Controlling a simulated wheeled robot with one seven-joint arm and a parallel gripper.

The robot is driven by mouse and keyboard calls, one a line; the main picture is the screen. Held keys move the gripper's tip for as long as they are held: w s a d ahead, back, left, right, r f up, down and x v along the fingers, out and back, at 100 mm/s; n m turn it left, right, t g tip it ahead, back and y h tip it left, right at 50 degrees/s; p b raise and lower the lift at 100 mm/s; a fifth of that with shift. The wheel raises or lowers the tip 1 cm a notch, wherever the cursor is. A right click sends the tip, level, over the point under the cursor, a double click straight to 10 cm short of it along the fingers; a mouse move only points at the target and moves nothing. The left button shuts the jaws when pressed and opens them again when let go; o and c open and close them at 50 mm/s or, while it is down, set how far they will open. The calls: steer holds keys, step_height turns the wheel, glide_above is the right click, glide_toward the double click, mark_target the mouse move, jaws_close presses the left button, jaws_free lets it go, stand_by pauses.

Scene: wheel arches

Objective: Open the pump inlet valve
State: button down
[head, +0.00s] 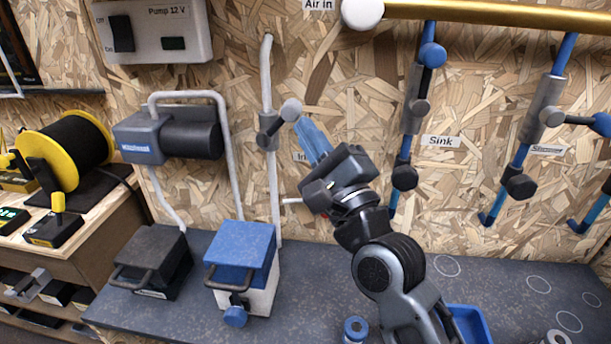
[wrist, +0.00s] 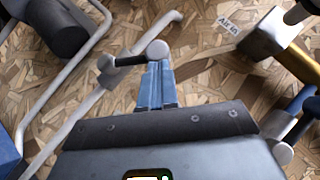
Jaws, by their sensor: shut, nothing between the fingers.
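The inlet valve (head: 268,132) is a grey body on the white vertical pipe, left of centre in the head view. Its short black lever points up and to the right and ends in a pale round knob (head: 291,110). A label beside it is partly hidden by my gripper; only "In" shows. My gripper (head: 303,124) has blue fingers, shut and empty, with the tips right at the knob. In the wrist view the fingertips (wrist: 157,66) lie just below the knob (wrist: 157,50), and the lever (wrist: 128,61) runs left to the valve (wrist: 105,63). I cannot tell whether they touch.
The pump (head: 170,136) hangs on the chipboard wall, under its switch box (head: 152,30). The brass manifold (head: 480,12) runs along the top right. Sink (head: 412,110) and shower (head: 540,115) valves are on the right. Two boxes stand on the bench below.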

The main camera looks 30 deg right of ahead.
steer(key=shift+w+a+r+n+g+y+p, duration=0.15)
steer(key=shift+r+n+g+y+p, duration=0.15)
steer(key=shift+r+n+p, duration=0.35)
steer(key=shift+w+a+r+n+g+y+p, duration=0.15)
steer(key=shift+r+n+g+y+p, duration=0.25)
steer(key=shift+p, duration=0.3)
steer(key=a+r+n+g+p, duration=0.1)
steer(key=p, duration=0.3)
steer(key=w+n+g+p, duration=0.1)
steer(key=n+p, duration=0.1)
steer(key=p, duration=0.2)
steer(key=a+r+n+g+p, duration=0.1)
steer(key=n+g+p, duration=0.1)
steer(key=p, duration=0.3)
steer(key=shift+w+a+r+y, duration=0.3)
steer(key=shift+w, duration=0.05)
